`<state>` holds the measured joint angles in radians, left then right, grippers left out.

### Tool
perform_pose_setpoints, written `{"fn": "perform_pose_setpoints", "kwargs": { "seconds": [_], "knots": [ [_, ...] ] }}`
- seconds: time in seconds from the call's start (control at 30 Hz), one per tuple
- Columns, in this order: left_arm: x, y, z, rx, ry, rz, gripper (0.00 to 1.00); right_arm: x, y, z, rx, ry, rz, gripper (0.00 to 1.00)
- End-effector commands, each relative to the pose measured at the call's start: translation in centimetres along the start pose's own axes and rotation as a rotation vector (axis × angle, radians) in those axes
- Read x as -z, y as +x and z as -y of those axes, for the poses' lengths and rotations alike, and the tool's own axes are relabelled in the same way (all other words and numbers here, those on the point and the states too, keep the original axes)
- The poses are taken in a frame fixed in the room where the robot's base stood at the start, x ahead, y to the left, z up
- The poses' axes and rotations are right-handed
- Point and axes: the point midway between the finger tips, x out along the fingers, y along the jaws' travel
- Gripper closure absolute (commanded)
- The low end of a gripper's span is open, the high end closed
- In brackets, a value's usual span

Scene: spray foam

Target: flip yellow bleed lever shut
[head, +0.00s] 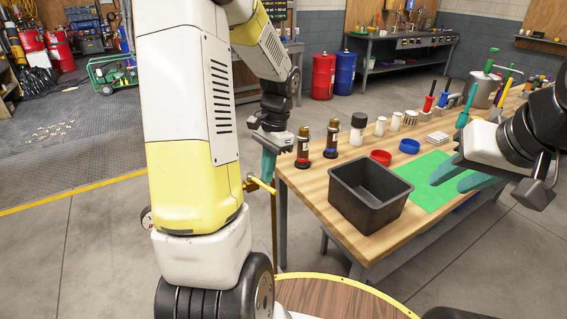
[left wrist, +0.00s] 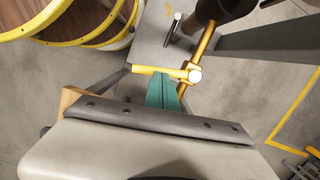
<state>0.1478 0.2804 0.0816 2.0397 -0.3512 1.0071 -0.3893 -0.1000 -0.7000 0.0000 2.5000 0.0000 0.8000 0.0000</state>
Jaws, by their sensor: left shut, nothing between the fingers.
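The yellow bleed lever (head: 262,186) sticks out sideways from a thin yellow pipe (head: 274,230) beside the workbench's left end. In the left wrist view the lever (left wrist: 160,71) is a short bar lying across the picture, with a pale round end at the pipe. My left gripper (head: 267,178) has its teal fingers shut and empty, pointing down at the lever. In the left wrist view the fingertips (left wrist: 163,76) are right at the lever's middle; I cannot tell whether they touch it. My right gripper (head: 446,184) is open and empty above the green mat.
The wooden workbench (head: 318,192) carries a black bin (head: 369,195), a green mat (head: 428,196), two dark bottles (head: 303,148), and red and blue rings. A round wooden top with a yellow rim (head: 340,283) is in front. Floor left of the bench is open.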

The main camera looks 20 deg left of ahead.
Motion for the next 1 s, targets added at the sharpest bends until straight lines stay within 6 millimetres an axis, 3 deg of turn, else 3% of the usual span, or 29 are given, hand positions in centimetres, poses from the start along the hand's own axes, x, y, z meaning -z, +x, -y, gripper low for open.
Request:
{"fn": "perform_pose_setpoints", "kwargs": {
  "seconds": [0.4, 0.87, 1.0],
  "knots": [
    [0.1, -6.5, -0.1, 0.002, 0.002, -0.003, 1.00, 0.0, 0.0, 0.0, 0.000, 0.000, 0.000, 0.64],
    [0.0, -7.5, -0.2, 0.000, 0.001, -0.003, 1.00, 0.0, 0.0, 0.0, 0.000, 0.000, 0.000, 0.64],
    [-0.5, -8.6, -1.0, 0.012, -0.027, -0.046, 1.00, 0.0, 0.0, 0.0, 0.000, 0.000, 0.000, 0.64]
  ]
}}
